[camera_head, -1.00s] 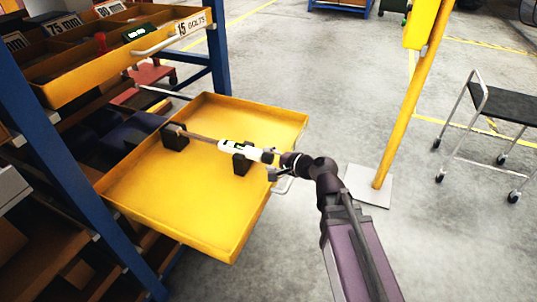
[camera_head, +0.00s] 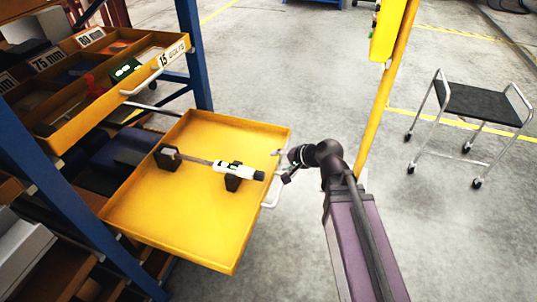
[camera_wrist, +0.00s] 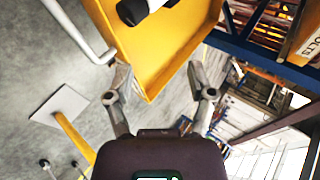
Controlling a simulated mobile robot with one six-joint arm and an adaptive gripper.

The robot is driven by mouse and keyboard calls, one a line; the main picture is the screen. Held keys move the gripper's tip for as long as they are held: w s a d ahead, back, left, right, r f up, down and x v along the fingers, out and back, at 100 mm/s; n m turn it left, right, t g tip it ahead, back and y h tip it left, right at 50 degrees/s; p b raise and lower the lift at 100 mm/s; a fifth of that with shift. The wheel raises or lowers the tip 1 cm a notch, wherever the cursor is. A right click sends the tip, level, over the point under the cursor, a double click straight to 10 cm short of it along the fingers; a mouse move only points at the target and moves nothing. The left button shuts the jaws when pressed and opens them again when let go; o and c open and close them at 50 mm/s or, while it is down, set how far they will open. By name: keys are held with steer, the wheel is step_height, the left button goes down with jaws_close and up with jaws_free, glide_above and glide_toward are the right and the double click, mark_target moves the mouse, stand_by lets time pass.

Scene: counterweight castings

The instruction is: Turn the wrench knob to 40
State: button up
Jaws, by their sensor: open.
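The wrench (camera_head: 225,167) lies across two black supports (camera_head: 233,183) in the pulled-out yellow drawer (camera_head: 185,225). It has a grey shaft, a white body with a green mark, and a black knob (camera_head: 258,176) at its right end. In the wrist view the knob (camera_wrist: 131,12) shows at the top, partly cut off by the frame. My gripper (camera_head: 281,165) is open and empty, just right of the knob and apart from it, at the drawer's right edge. Its spread fingers also show in the wrist view (camera_wrist: 158,68). The knob's setting is too small to read.
A silver drawer handle (camera_head: 272,192) sits just below my gripper. A labelled upper drawer (camera_head: 110,108) hangs over the back left on a blue-framed rack (camera_head: 192,60). A yellow post (camera_head: 385,95) and a black-topped cart (camera_head: 475,105) stand to the right, with clear floor between.

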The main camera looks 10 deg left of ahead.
steer(key=s+d+r+n+g+h+p, duration=0.1)
steer(key=d+r+h+p, duration=0.2)
steer(key=d+r+p, duration=0.6)
steer(key=s+d+r+n+g+h+p, duration=0.1)
steer(key=s+d+r+h+p, duration=0.1)
steer(key=d+r+p, duration=0.7)
steer(key=s+d+r+n+g+h+p, duration=0.1)
steer(key=d+r+h+p, duration=0.3)
steer(key=d+r+p, duration=0.5)
steer(key=s+d+p, duration=0.1)
steer(key=p, duration=0.5)
steer(key=shift+s+d+r+g, duration=0.15)
steer(key=shift+s+r+g, duration=0.15)
steer(key=shift+g, duration=0.1)
steer(key=shift+w, duration=0.1)
steer(key=shift+c, duration=0.9)
